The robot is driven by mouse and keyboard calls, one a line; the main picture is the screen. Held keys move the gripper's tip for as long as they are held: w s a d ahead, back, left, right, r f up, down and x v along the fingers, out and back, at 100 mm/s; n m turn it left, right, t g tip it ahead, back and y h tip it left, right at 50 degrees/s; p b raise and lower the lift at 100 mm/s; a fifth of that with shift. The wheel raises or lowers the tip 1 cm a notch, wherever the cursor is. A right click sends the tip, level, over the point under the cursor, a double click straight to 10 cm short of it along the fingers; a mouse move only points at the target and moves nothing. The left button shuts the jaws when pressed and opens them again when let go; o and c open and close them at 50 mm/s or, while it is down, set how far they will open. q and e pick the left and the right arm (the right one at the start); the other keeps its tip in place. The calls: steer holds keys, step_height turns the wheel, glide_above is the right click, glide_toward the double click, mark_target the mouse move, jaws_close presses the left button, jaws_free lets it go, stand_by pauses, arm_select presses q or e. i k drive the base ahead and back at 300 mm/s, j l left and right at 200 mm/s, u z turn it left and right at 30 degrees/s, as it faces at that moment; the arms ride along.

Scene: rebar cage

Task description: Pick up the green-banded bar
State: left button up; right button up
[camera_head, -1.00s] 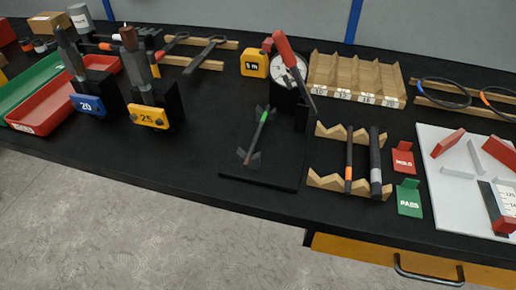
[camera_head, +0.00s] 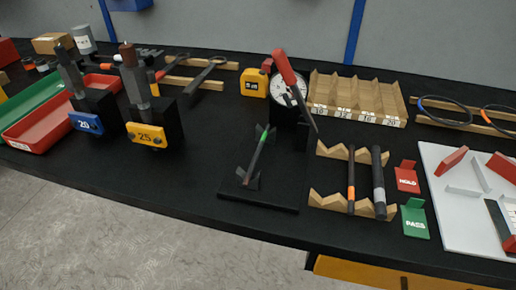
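Nothing touches the bar apart from the stand. Neither of my grippers shows in the head view.
Behind the stand are a white dial (camera_head: 287,94) and a red-handled tool (camera_head: 284,68). To the right, a wooden rack (camera_head: 330,201) holds an orange-banded bar (camera_head: 351,180) and a thicker dark bar (camera_head: 378,180). Black table (camera_head: 190,185) left of the stand is clear.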

mark_target(247, 178)
steer(key=j+z, duration=0.2)
steer(key=j, duration=0.3)
steer(key=k+j+z, duration=0.2)
steer(key=j, duration=0.25)
steer(key=k+j+z, duration=0.15)
steer(key=j, duration=0.3)
steer(key=i, duration=0.05)
